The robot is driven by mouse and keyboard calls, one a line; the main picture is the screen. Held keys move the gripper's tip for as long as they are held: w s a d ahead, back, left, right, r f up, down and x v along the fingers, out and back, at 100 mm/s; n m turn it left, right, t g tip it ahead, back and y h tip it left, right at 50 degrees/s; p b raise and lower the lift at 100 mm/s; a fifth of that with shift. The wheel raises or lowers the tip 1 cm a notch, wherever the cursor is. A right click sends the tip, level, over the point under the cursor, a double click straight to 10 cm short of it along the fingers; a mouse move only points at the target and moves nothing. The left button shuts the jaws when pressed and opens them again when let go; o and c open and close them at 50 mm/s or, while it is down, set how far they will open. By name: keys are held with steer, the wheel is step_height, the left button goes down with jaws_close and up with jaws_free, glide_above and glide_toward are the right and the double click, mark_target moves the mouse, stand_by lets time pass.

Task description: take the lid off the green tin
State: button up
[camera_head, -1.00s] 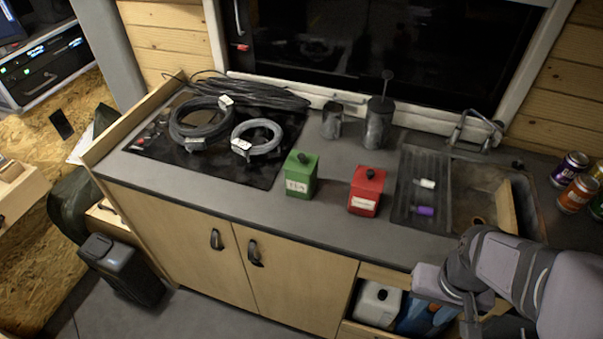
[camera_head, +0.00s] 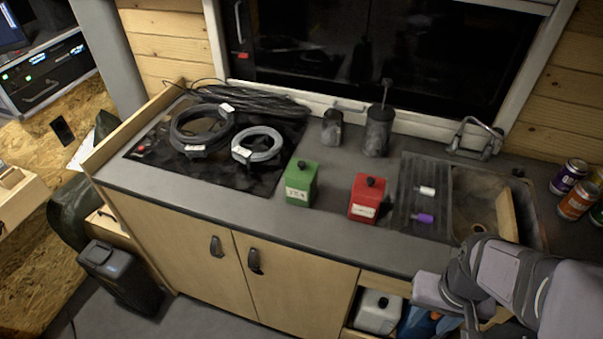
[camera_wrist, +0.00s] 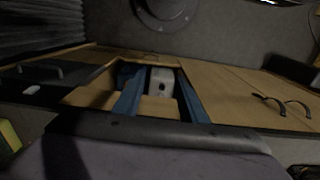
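The green tin (camera_head: 299,190) stands upright on the grey counter, with a white label reading TEA on its front. Its green lid (camera_head: 302,169) is on, with a dark knob (camera_head: 301,164) on top. A red tin (camera_head: 365,206) with a similar knobbed lid stands to its right. My arm is at the lower right of the head view, over the open drawer and well apart from the green tin. The wrist view shows the cabinet front and open drawer, not the green tin.
Coiled cables (camera_head: 257,145) lie on the dark hob left of the tin. Dark metal canisters (camera_head: 378,130) stand behind. A sink (camera_head: 478,205) and cans (camera_head: 577,199) are at right. An open drawer (camera_head: 366,287) holds a white container (camera_head: 378,311). Counter before the green tin is clear.

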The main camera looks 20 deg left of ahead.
mark_target(301, 163)
steer(key=a+n+g+p, duration=0.1)
steer(key=a+n+p, duration=0.1)
steer(key=a+n, duration=0.35)
steer(key=shift+n+t+y, duration=0.4)
steer(key=shift+n+t, duration=0.15)
steer(key=shift+t, duration=0.35)
steer(key=w+a+r, duration=0.1)
steer(key=w+a, duration=0.3)
steer(key=a, duration=0.1)
steer(key=w+a+r, duration=0.1)
steer(key=w+a, duration=0.3)
steer(key=a, duration=0.2)
steer(key=w+a+r+p, duration=0.1)
steer(key=w+a+r, duration=0.1)
steer(key=w+a, duration=0.2)
steer(key=shift+a, duration=1.1)
steer(key=w+a+r+n+t+y, duration=0.2)
steer(key=w+a+r, duration=0.8)
steer(key=r, duration=0.4)
steer(key=shift+w+p+x, duration=0.15)
steer(key=shift+p+x, duration=0.85)
steer(key=shift+x, duration=0.85)
steer(key=shift+w+p+x, duration=0.15)
steer(key=shift+p+x, duration=0.8)
steer(key=shift+x, duration=0.95)
steer(key=shift+r, duration=0.1)
steer(key=shift+c, duration=0.7)
jaws_close()
